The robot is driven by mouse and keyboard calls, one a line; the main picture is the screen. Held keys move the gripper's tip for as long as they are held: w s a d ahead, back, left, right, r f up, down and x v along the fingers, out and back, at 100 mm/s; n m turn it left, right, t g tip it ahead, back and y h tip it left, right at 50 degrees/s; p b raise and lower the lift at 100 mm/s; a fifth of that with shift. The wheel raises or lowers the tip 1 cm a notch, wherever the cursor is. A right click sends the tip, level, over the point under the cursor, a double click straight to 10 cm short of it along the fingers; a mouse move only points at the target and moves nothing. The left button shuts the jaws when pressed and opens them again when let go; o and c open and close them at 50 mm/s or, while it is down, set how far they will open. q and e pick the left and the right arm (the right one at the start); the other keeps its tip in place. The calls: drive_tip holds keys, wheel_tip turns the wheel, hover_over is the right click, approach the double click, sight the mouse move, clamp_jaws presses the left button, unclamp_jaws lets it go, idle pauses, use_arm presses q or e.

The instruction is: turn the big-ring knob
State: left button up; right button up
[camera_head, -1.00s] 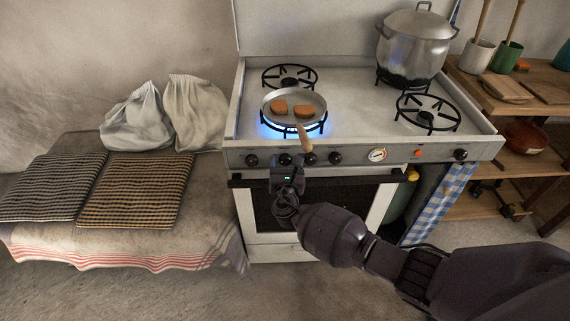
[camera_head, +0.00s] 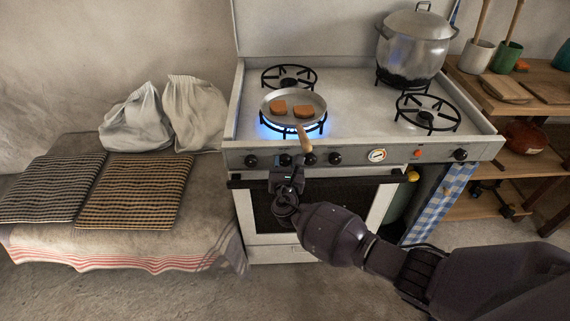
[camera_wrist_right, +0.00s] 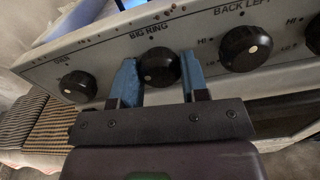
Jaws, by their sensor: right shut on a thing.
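The big-ring knob (camera_wrist_right: 159,68) is black and round, under the label "BIG RING" in the right wrist view. My right gripper (camera_wrist_right: 160,80) has its two blue fingers on either side of this knob and is shut on it. In the head view my right gripper (camera_head: 287,172) is at the stove's front panel, below the pan, and it partly hides the knob. A blue flame (camera_head: 272,130) burns under the frying pan (camera_head: 308,97), which holds two brown pieces. My left gripper is not in view.
Other knobs flank this one: the left one (camera_wrist_right: 77,85) and the back-left one (camera_wrist_right: 245,48). The pan's wooden handle (camera_head: 305,140) hangs over the panel just above the gripper. The oven handle bar (camera_head: 350,179) runs below. A large pot (camera_head: 413,48) stands at the back right.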

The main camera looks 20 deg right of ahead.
drive_tip(key=shift+f+m+b, duration=0.25)
drive_tip(key=shift+m+b, duration=0.25)
drive_tip(key=shift+m, duration=0.4)
drive_tip(key=m+b, duration=0.1)
drive_tip(key=m, duration=0.1)
drive_tip(key=shift+s+f+m, duration=0.1)
drive_tip(key=shift+m, duration=0.2)
drive_tip(key=shift+m+b, duration=0.7)
drive_tip(key=shift+m, duration=0.2)
drive_tip(key=m+b, duration=0.1)
drive_tip(key=m, duration=0.1)
drive_tip(key=shift+m, duration=0.3)
drive_tip(key=m+b, duration=0.2)
drive_tip(key=m, duration=0.1)
drive_tip(key=shift+m+b, duration=0.4)
drive_tip(key=shift+m, duration=0.3)
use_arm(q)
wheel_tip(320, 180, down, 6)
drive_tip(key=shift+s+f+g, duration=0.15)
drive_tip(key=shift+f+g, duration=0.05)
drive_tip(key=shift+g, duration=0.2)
use_arm(e)
drive_tip(key=shift+r, duration=0.2)
drive_tip(key=shift+m, duration=0.3)
